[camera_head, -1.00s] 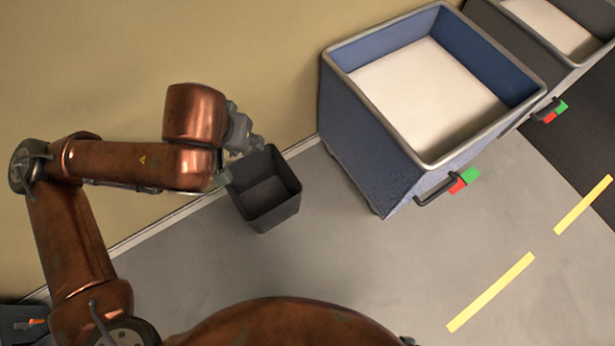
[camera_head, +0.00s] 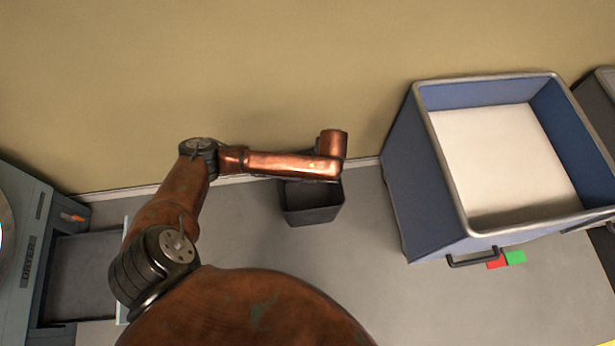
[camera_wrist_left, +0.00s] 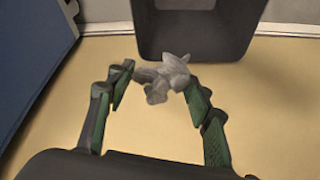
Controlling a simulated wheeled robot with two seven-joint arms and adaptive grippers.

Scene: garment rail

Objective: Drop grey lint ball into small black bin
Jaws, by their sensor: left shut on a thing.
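The grey lint ball (camera_wrist_left: 160,78) is a crumpled lump between the fingertips in the left wrist view. My left gripper (camera_wrist_left: 158,82) is shut on it. The small black bin (camera_wrist_left: 215,20) is just beyond the fingers there, and the lint overlaps its near edge in the picture. In the head view the bin (camera_head: 313,215) stands on the floor by the wall. My left arm's end covers the bin's far side, hiding the gripper and the lint. I cannot tell from this whether the lint is over the opening. My right gripper is not in view.
A blue cart (camera_head: 418,190) with a pale inside stands right of the bin, and its side shows at the left of the wrist view. A dryer (camera_head: 25,260) is at the far left. The wall (camera_head: 250,90) runs behind the bin. Grey floor between is clear.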

